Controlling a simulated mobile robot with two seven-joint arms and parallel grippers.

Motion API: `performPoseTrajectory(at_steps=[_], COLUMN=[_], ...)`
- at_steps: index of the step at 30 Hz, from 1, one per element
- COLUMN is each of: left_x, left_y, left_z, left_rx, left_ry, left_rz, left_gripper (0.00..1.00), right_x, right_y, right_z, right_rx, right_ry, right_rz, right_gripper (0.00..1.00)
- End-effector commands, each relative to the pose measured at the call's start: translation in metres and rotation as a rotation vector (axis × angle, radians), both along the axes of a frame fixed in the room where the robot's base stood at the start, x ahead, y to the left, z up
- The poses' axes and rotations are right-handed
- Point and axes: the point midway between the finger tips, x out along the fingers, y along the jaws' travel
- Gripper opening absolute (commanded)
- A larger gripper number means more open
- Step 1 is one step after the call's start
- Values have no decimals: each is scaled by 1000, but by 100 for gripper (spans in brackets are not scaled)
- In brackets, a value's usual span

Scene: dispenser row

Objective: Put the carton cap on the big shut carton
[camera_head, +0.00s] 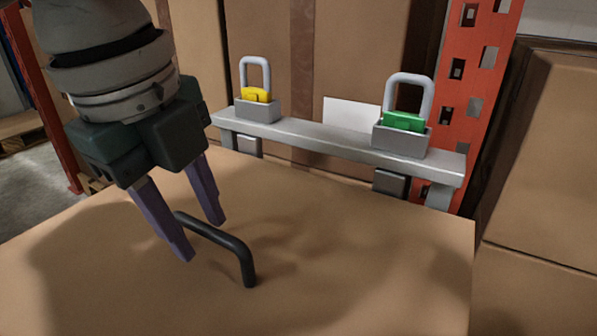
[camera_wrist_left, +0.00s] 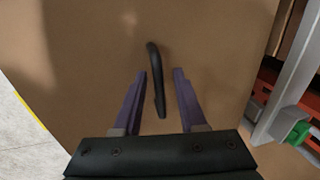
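A broad brown cardboard top (camera_head: 360,260) with a black bar handle (camera_head: 232,246) fills the front of the head view. It looks like the carton cap, but I cannot tell what lies under it. My left gripper (camera_head: 207,242) points down at the handle with its two purple fingers open. In the left wrist view the handle (camera_wrist_left: 155,75) shows between the fingertips (camera_wrist_left: 159,72), without visible contact. I cannot tell how far down the fingers reach beside it. No separate big shut carton can be made out for certain. My right gripper is out of view.
A grey rail (camera_head: 335,140) stands beyond the cardboard top, with a yellow-marked dispenser (camera_head: 257,108) and a green-marked one (camera_head: 403,135). Large cartons (camera_head: 545,150) stand at the right. Orange rack posts (camera_head: 475,75) rise behind. Open floor (camera_head: 40,165) shows at the left.

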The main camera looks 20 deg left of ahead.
Motion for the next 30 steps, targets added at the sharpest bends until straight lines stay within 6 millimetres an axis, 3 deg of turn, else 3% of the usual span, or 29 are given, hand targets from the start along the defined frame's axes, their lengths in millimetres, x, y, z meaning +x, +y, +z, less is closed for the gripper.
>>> performPoseTrajectory(at_steps=[11, 24, 30], left_x=[-1, -15, -19], left_y=[0, 1, 2], left_z=[5, 85, 98], left_rx=[0, 0, 0], left_ry=[1, -2, 0], left_rz=[0, -1, 0], left_gripper=[49, 49, 49], right_x=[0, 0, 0], right_y=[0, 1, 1], right_z=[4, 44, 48], right_rx=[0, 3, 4], right_ry=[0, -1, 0], right_rz=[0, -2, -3], right_gripper=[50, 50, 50])
